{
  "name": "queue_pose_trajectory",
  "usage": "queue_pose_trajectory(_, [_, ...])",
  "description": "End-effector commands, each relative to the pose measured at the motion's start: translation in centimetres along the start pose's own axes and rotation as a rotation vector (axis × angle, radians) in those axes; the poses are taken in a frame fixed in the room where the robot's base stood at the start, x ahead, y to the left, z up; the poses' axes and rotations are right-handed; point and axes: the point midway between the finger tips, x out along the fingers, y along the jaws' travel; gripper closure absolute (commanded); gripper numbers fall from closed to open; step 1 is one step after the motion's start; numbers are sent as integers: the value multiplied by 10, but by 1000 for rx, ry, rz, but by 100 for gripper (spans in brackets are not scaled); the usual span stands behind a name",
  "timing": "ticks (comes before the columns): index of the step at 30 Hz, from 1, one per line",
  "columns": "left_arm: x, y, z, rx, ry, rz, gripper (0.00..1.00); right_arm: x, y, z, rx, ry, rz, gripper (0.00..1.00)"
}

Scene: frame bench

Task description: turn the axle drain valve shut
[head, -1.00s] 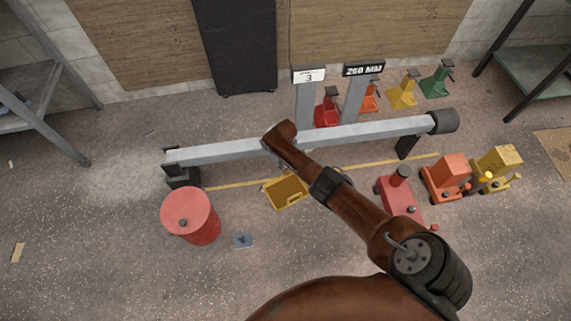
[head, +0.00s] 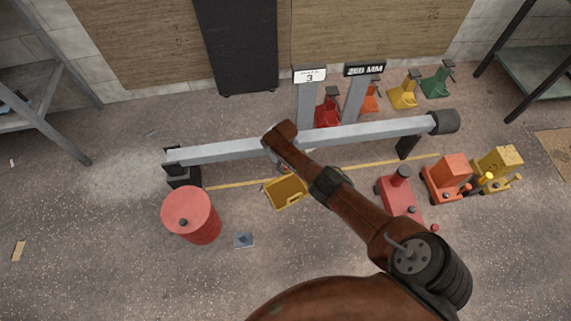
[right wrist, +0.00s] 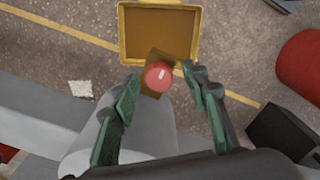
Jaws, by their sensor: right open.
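The axle is a long pale grey beam (head: 225,152) across the middle of the head view. In the right wrist view, the drain valve shows as a round red knob (right wrist: 158,76) with a short white mark, in front of a small brown plate. My right gripper (right wrist: 160,80) is open, with its green-padded fingers on either side of the knob; I cannot tell whether they touch it. In the head view, my brown right arm covers the middle of the axle and hides most of the valve and gripper. My left gripper is not in view.
A red drum (head: 191,215) stands at the left. Red (head: 402,195), orange (head: 449,178) and yellow (head: 497,168) jacks stand at the right. Open floor lies lower left.

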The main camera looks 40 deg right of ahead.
Motion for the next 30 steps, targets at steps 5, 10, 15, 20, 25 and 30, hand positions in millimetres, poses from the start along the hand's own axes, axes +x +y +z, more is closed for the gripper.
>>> queue_pose_trajectory(5, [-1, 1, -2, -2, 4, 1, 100, 0, 1, 0, 0, 0, 1, 59])
queue_pose_trajectory(10, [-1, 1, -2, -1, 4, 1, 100, -6, 0, -1, -2, 2, 0, 59])
queue_pose_trajectory(15, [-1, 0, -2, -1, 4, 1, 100, -22, 0, -1, -2, 3, -1, 59])
queue_pose_trajectory(20, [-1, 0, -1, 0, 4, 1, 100, -48, 1, -2, -2, 5, 1, 59])
queue_pose_trajectory(25, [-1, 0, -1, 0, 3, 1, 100, -81, 1, -1, -2, 4, 2, 59])
queue_pose_trajectory(30, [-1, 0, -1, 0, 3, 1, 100, -106, 0, -1, 0, 1, 1, 59])
